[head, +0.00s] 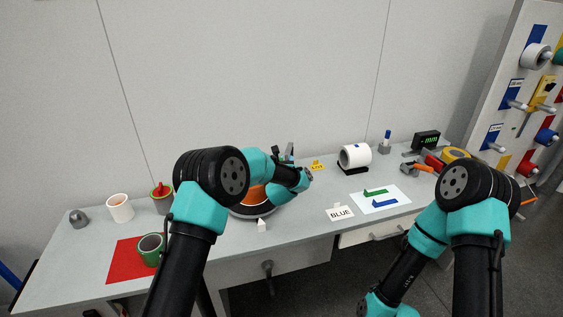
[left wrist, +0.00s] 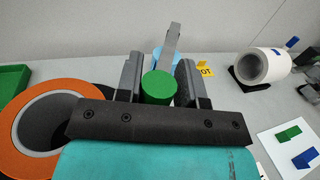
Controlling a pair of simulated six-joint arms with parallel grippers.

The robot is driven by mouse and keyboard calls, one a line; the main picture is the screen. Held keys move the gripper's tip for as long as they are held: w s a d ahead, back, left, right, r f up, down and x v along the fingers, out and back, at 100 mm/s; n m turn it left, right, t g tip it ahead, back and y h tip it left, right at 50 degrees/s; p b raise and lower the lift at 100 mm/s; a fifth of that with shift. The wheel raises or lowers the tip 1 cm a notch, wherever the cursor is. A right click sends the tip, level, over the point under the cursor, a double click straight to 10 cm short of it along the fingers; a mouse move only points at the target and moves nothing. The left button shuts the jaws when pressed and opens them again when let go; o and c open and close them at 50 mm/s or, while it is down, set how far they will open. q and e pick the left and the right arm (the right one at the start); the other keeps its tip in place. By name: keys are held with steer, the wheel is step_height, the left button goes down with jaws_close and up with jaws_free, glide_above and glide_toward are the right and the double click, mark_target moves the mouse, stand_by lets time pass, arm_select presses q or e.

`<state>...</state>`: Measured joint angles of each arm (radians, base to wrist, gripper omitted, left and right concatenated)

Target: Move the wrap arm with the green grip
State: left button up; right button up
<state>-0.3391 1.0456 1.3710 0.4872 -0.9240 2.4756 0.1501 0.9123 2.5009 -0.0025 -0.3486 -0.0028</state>
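In the left wrist view, the wrap arm's green grip (left wrist: 157,88) is a short green cylinder between the fingers of my left gripper (left wrist: 158,80). The fingers sit against both sides of it with no gap I can see. A grey bar (left wrist: 171,42) rises behind the grip, with a pale blue part (left wrist: 158,56) behind it. In the head view, my left gripper (head: 303,178) is over the middle of the bench and the grip is hidden there. My right arm reaches down at the right, and its gripper is out of the picture.
An orange ring (left wrist: 18,132) lies left of my left gripper. A yellow sign (head: 317,166), a white roll (head: 355,157) and a white card (head: 398,202) with green and blue pieces are to the right. A green cup (head: 150,252) stands on a red mat (head: 118,262) at left.

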arm_select(q)
steer(key=o, duration=0.3)
steer(key=shift+s, duration=0.15)
steer(key=s, duration=1.7)
steer(key=shift+d, duration=0.4)
